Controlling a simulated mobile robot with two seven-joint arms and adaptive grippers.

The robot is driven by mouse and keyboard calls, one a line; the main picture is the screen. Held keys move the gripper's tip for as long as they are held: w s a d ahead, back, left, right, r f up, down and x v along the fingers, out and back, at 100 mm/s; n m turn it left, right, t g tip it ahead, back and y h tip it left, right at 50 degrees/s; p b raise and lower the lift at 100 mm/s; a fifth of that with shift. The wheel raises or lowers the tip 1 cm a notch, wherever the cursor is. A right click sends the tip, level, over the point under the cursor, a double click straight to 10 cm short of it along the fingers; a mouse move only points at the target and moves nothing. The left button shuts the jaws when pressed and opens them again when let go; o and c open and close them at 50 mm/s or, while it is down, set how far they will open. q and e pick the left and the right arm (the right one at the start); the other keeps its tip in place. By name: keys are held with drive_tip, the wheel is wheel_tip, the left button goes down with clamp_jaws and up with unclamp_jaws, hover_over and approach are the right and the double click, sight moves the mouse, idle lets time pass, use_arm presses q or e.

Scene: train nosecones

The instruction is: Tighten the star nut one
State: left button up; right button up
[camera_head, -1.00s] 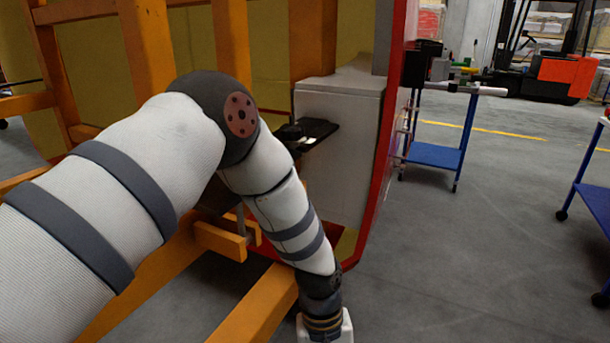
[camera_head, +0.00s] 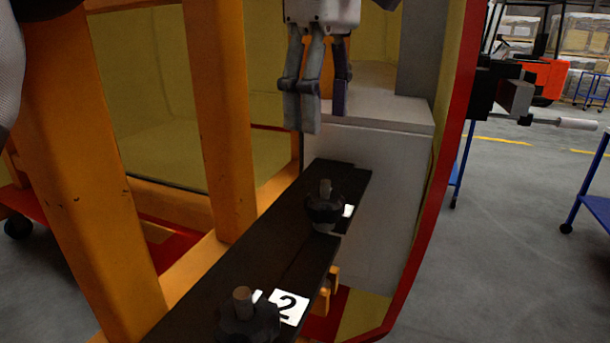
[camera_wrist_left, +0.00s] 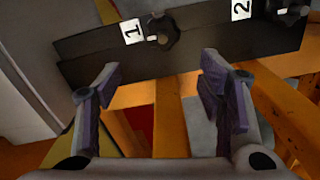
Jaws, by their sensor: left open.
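Star nut one (camera_head: 323,207) is a black knob on a threaded stud at the far end of a dark bar (camera_head: 245,260). In the left wrist view star nut one (camera_wrist_left: 162,36) sits beside a white label "1" (camera_wrist_left: 132,31). My left gripper (camera_head: 322,118) is open and empty, pointing down above the far end of the bar, apart from the nut. In the left wrist view its spread fingers (camera_wrist_left: 162,72) are on the near side of the bar, with the nut ahead between them. My right gripper is out of view.
A second star nut (camera_head: 247,325) with a label "2" (camera_head: 288,306) is at the bar's near end. Orange posts (camera_head: 217,120) stand left of the bar. A grey-white block (camera_head: 385,180) and red edge (camera_head: 440,170) lie to the right. Open floor (camera_head: 490,270) is beyond.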

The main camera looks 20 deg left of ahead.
sight(323, 195)
use_arm(q)
drive_tip(key=shift+s+d+f, duration=0.1)
drive_tip(key=shift+s+f, duration=0.1)
drive_tip(key=shift+f, duration=0.1)
wheel_tip(323, 195, down, 11)
drive_tip(key=shift+d+f+p, duration=0.1)
drive_tip(key=shift+d+p, duration=0.05)
drive_tip(key=shift+p, duration=0.4)
drive_tip(key=shift+c, duration=0.2)
drive_tip(key=c, duration=1.1)
